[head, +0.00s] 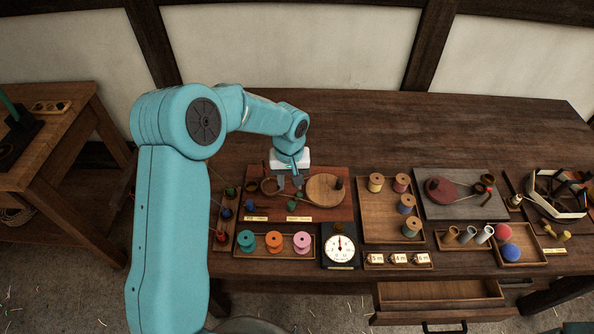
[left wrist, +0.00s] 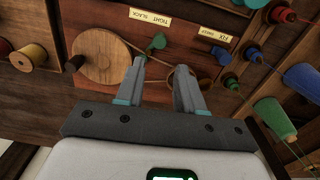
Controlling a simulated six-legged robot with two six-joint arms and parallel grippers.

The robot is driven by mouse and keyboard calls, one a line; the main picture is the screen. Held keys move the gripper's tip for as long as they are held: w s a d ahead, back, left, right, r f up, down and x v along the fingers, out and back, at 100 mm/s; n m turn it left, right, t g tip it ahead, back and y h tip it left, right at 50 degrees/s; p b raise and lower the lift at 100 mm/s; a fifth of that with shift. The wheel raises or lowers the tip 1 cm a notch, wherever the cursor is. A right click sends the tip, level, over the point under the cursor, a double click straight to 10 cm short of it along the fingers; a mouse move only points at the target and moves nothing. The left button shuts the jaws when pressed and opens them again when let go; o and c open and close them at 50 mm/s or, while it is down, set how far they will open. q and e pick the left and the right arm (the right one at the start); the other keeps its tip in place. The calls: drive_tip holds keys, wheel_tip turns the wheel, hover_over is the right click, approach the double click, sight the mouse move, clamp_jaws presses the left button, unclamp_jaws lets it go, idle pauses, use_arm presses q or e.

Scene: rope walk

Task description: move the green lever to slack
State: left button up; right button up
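The green lever (head: 292,205) stands on a reddish-brown board (head: 335,208), just above a small cream label (head: 299,219). In the left wrist view the green lever (left wrist: 157,42) shows its knob beside the label (left wrist: 150,17), whose small lettering seems to read tight and slack. My left gripper (head: 287,187) is over the board, just behind the lever. In the left wrist view my left gripper (left wrist: 161,66) is open, with the knob just beyond the gap between the fingertips. No contact shows. Which end the lever leans to I cannot tell. My right gripper is not in view.
A round wooden disc (head: 325,190) lies right of the gripper. A blue lever (left wrist: 220,54) with its own label (left wrist: 214,34) is close by. A dial (head: 340,249) and a spool tray (head: 275,254) are in front. The back of the table (head: 400,125) is clear.

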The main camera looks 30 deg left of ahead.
sight(291, 204)
use_arm(q)
drive_tip(key=shift+d+f+b, duration=0.1)
drive_tip(key=shift+f+b, duration=0.45)
drive_tip(key=shift+f, duration=0.3)
wheel_tip(291, 204, down, 8)
drive_tip(key=b, duration=0.6)
drive_tip(key=shift+f, duration=0.1)
drive_tip(key=shift+f+b, duration=0.55)
drive_tip(key=shift+f, duration=0.05)
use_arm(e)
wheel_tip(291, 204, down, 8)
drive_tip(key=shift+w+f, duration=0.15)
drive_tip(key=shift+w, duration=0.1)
use_arm(q)
drive_tip(key=shift+r, duration=0.1)
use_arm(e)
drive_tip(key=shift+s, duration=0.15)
